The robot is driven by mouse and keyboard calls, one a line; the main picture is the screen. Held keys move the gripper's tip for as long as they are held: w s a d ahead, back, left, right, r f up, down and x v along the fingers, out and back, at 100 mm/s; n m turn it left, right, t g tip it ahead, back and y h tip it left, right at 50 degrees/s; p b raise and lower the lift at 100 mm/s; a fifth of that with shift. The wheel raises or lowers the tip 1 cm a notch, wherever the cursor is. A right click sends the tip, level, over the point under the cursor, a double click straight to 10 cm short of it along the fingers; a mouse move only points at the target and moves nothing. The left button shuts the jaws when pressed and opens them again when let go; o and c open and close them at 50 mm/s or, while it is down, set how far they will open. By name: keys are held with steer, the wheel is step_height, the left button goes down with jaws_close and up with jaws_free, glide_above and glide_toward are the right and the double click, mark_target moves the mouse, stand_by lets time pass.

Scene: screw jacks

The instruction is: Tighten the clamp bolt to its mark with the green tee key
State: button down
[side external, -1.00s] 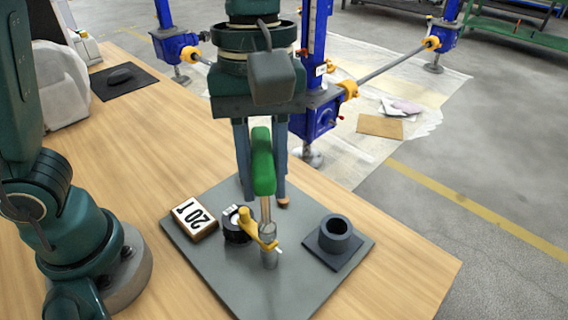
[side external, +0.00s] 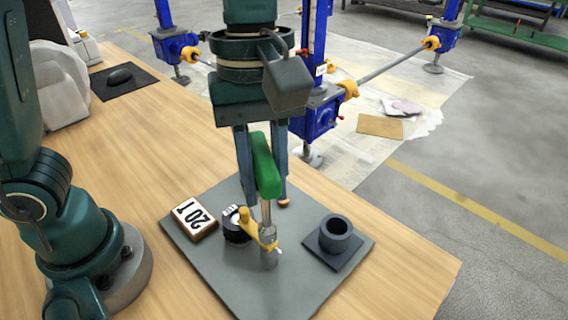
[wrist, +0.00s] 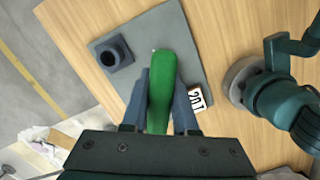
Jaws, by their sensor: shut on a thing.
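The green tee key (side external: 265,166) is upright, its green handle between the fingers of my gripper (side external: 263,178), which is shut on it. Its metal shaft runs down to the clamp bolt (side external: 268,252) on the grey plate. A yellow pointer arm (side external: 262,236) lies beside the bolt, next to a black round part (side external: 236,226). In the wrist view the green handle (wrist: 161,90) lies between both fingers and hides the bolt and the pointer. I cannot make out the mark.
The grey plate (side external: 215,265) lies on the wooden bench. It carries a block labelled 20 T (side external: 194,218) at left and a dark round socket on a square base (side external: 335,236) at right. A black pad with a mouse (side external: 121,78) lies farther back.

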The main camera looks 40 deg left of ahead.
steer(key=shift+f, duration=0.45)
stand_by(0.4)
steer(key=shift+m, duration=1.3)
steer(key=shift+r, duration=0.1)
steer(key=shift+r, duration=0.65)
steer(key=shift+r, duration=3.55)
